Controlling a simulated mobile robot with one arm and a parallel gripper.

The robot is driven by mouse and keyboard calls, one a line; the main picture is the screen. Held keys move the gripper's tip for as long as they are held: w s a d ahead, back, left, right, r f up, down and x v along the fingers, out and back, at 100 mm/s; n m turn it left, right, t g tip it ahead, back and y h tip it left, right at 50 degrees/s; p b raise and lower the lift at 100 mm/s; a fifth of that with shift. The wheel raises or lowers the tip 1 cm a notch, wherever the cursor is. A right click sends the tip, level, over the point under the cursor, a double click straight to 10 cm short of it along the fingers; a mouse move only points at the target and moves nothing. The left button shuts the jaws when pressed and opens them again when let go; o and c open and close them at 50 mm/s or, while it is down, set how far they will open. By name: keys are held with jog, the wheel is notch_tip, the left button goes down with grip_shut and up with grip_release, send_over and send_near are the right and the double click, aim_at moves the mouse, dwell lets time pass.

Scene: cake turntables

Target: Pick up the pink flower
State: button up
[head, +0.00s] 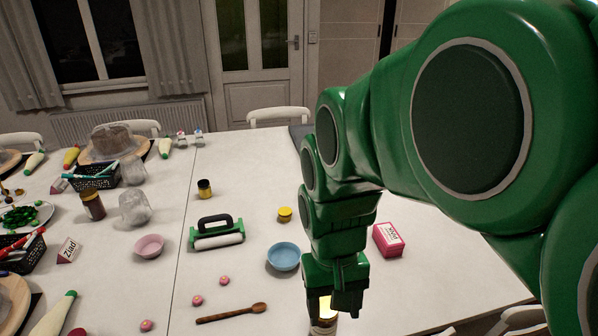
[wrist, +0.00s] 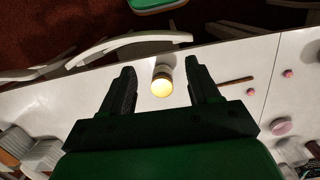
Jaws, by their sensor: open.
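Several small round pink pieces, which look like the pink flowers, lie on the white table in the head view: one pink flower (head: 224,280), a second pink flower (head: 197,300) and a third pink flower (head: 147,326) nearer the front. Two also show at the right in the wrist view, one pink flower (wrist: 288,73) and another (wrist: 251,91). My gripper (head: 334,302) points down over the table, right of them. In the wrist view my gripper (wrist: 160,72) is open, with nothing held. A jar with a bright yellow top (wrist: 162,84) shows between the fingers, below them.
The jar (head: 322,326) is partly hidden by my gripper in the head view.

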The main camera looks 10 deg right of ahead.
jog(key=w+a+f, duration=0.2)
jog(key=w+a, duration=0.3)
jog(key=w, duration=0.6)
jog(key=m+t, duration=0.1)
jog(key=t, duration=0.1)
send_near(197, 298)
jog(key=shift+w+d, duration=0.4)
jog(key=shift+w, duration=0.2)
jog(key=shift+w+a+f, duration=0.1)
jog(key=shift+a+f, duration=0.35)
jog(key=shift+f, duration=0.25)
notch_tip(197, 298, down, 2)
jog(key=shift+f, duration=0.1)
jog(key=f, duration=0.2)
jog(key=s+f, duration=0.1)
jog(key=f, duration=0.1)
jog(key=shift+d, duration=0.2)
jog(key=shift+f, duration=0.55)
jog(key=c, duration=1.1)
